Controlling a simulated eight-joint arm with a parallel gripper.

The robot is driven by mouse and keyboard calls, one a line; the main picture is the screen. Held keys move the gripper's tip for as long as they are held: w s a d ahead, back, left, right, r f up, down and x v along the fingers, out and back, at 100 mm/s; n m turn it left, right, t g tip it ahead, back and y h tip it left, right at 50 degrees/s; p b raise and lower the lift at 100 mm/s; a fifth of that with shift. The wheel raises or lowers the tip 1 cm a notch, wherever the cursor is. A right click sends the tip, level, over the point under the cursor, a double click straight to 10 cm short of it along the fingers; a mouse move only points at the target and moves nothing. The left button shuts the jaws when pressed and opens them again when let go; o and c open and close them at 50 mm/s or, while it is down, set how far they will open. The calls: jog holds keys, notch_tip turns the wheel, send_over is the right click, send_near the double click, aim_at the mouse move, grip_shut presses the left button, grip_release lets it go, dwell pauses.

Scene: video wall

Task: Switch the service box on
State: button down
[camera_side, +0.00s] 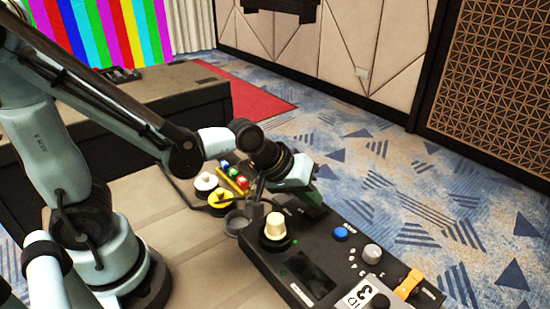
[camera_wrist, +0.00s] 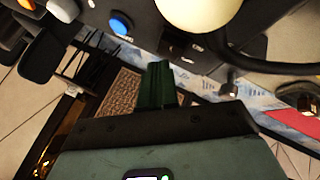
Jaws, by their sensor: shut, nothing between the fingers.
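The service box (camera_side: 262,257) is a long black panel at the lower right of the side view. It bears a cream knob (camera_side: 275,227), a blue button (camera_side: 340,233), a grey knob (camera_side: 372,253), an orange switch handle (camera_side: 408,284), a dark display (camera_side: 312,274) and small green lights. My gripper (camera_side: 312,208) is at the box's far edge, behind the cream knob; I cannot tell whether it touches. In the wrist view its dark green fingers (camera_wrist: 158,85) are together and empty. The blue button (camera_wrist: 121,23) and cream knob (camera_wrist: 192,12) show beyond them. The on/off control cannot be identified.
A white roll (camera_side: 205,183), a yellow roll (camera_side: 221,199), a grey cup (camera_side: 237,222) and small coloured blocks (camera_side: 231,168) stand left of the box. The beige table is clear at the front left.

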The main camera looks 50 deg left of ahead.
aim_at(311, 211)
jog(key=shift+f, duration=0.2)
jog(key=shift+f, duration=0.25)
jog(key=shift+s+f, duration=0.1)
jog(key=shift+f, duration=0.25)
dwell(0.9)
jog(key=shift+r, duration=0.8)
jog(key=shift+w+r, duration=0.25)
jog(key=shift+r, duration=1)
jog(key=shift+w+r, duration=0.25)
jog(key=shift+r, duration=1)
jog(key=s+a+r+m+y, duration=0.1)
jog(key=s+a+m+y, duration=0.1)
jog(key=s+a+m, duration=0.3)
jog(key=s+a, duration=0.2)
jog(key=a, duration=0.2)
jog(key=shift+s+m+y, duration=0.3)
jog(key=shift+s+y, duration=0.05)
jog(key=shift+y, duration=0.05)
